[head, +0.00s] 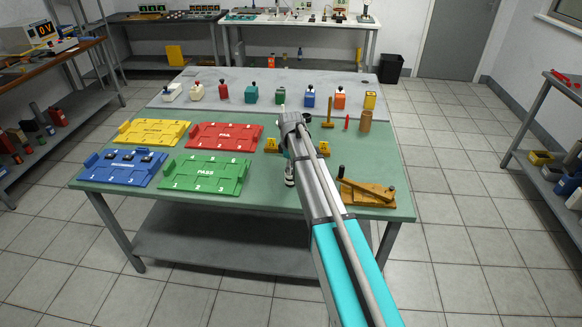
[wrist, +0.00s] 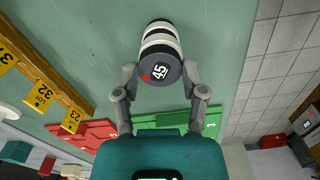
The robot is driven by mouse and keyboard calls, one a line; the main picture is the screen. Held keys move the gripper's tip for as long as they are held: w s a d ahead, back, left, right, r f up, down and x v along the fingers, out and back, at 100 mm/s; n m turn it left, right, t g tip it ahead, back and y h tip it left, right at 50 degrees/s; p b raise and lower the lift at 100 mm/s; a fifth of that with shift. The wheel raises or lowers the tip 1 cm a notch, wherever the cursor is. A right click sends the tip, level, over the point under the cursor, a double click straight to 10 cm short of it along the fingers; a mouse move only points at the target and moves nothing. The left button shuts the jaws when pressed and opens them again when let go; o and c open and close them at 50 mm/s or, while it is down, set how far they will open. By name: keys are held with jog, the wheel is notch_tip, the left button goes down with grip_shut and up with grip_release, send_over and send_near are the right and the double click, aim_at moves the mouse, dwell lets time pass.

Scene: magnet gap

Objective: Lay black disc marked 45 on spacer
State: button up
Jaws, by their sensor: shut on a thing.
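The black disc marked 45 (wrist: 162,68) is between the fingertips of my gripper (wrist: 160,74), which is shut on it. Its face shows a white 45 and a red dot. Just beyond it in the wrist view is a stack of white and black bands (wrist: 160,36), with a white band, likely the spacer, nearest the disc. I cannot tell whether the disc touches it or hangs just above. In the head view the lower stack (head: 289,181) shows beside my arm, which hides most of the gripper and disc.
Blue (head: 122,169), green (head: 205,176), yellow (head: 153,132) and red (head: 225,137) trays lie left on the green table (head: 270,202). A wooden lever device (head: 368,193) stands front right. A wooden rack with yellow number tags (wrist: 42,94) is near the stack.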

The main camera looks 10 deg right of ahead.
jog(key=shift+f, duration=0.15)
dwell(0.6)
jog(key=o, duration=1.1)
jog(key=shift+o, duration=0.2)
jog(key=c, duration=0.5)
jog(key=shift+r+p, duration=2.1)
jog(key=shift+r, duration=0.2)
